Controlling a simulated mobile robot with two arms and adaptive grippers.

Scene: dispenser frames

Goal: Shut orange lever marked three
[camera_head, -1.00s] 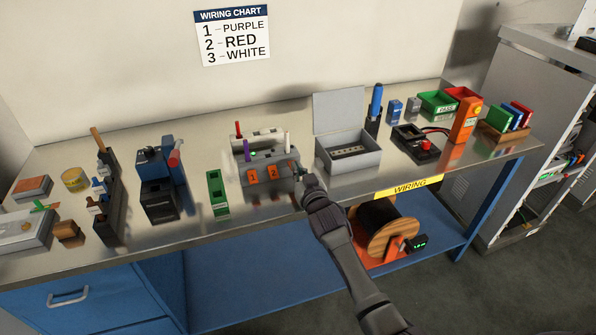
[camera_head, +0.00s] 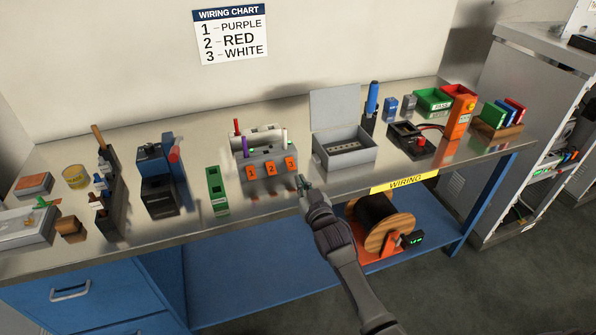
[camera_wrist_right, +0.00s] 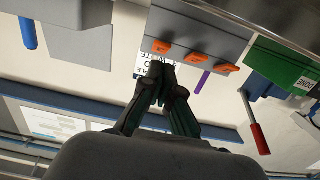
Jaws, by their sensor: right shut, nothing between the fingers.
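The grey connector block (camera_head: 262,185) stands on the bench with three orange levers on its front, marked 1 (camera_head: 252,172), 2 (camera_head: 271,168) and 3 (camera_head: 291,164). All three lie at about the same angle against the front. A red wire (camera_head: 236,126), a purple wire (camera_head: 246,147) and a white wire (camera_head: 285,136) stand up behind them. My right gripper (camera_head: 303,181) is shut and empty, just right of and below lever three. In the right wrist view the shut fingertips (camera_wrist_right: 157,72) look apart from the levers (camera_wrist_right: 160,46). My left gripper is not in view.
An open grey box (camera_head: 346,159) stands right of the block, close to my right gripper. A green holder (camera_head: 217,190) stands to the left. The bench's front edge with the WIRING label (camera_head: 405,182) is near my wrist. A wall chart (camera_head: 232,32) lists wire colours.

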